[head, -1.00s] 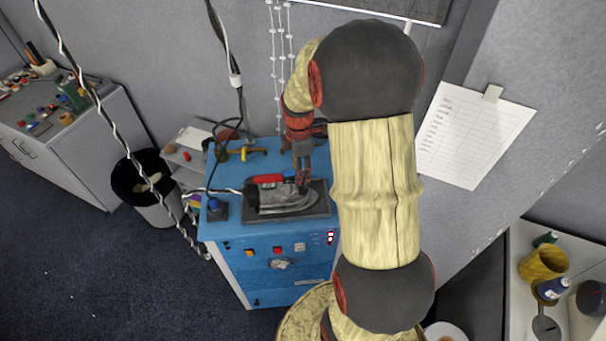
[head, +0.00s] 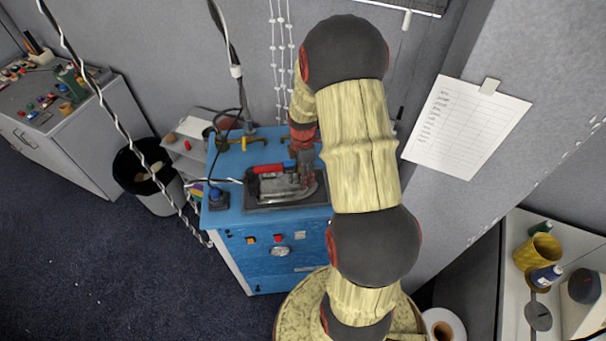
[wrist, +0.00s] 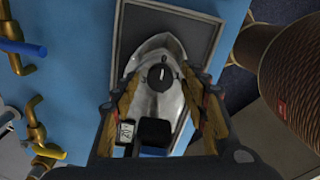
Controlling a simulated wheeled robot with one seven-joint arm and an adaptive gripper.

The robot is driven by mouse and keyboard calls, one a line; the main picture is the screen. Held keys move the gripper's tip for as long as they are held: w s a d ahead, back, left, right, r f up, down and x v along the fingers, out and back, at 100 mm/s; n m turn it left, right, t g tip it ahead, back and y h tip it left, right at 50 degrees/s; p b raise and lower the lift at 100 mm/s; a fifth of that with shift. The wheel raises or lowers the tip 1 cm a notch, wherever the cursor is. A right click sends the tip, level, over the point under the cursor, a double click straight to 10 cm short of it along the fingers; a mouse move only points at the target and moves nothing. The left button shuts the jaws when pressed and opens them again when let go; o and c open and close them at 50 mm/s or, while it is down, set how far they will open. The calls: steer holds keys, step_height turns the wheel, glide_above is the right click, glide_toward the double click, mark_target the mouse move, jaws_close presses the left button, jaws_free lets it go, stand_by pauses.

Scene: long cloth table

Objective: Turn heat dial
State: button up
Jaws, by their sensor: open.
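A steam iron (head: 270,187) with a grey metal body and red handle lies on a dark rest plate (head: 262,205) on top of a blue cabinet. In the wrist view the iron (wrist: 160,48) points away from me. A round black dial (wrist: 160,78) with a short white mark sits on its upper side, and I take it for the heat dial. My gripper (wrist: 161,82) is open, its two fingers on either side of the dial with gaps visible. In the head view my gripper (head: 307,180) is over the iron's right part, where the dial cannot be made out.
The blue cabinet (head: 255,265) has buttons and a round knob (head: 280,251) on its front. Brass pipe fittings (wrist: 36,125) and a blue valve handle (wrist: 22,48) stand left in the wrist view. A brown woven cylinder (wrist: 290,75) is at the right. A cable hangs above the cabinet.

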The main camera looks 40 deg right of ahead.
steer(key=shift+c, duration=0.3)
jaws_close()
stand_by(0.3)
steer(key=shift+m+b, duration=0.35)
steer(key=shift+m, duration=0.55)
steer(key=shift+o, duration=0.3)
jaws_free()
step_height(320, 180, up, 12)
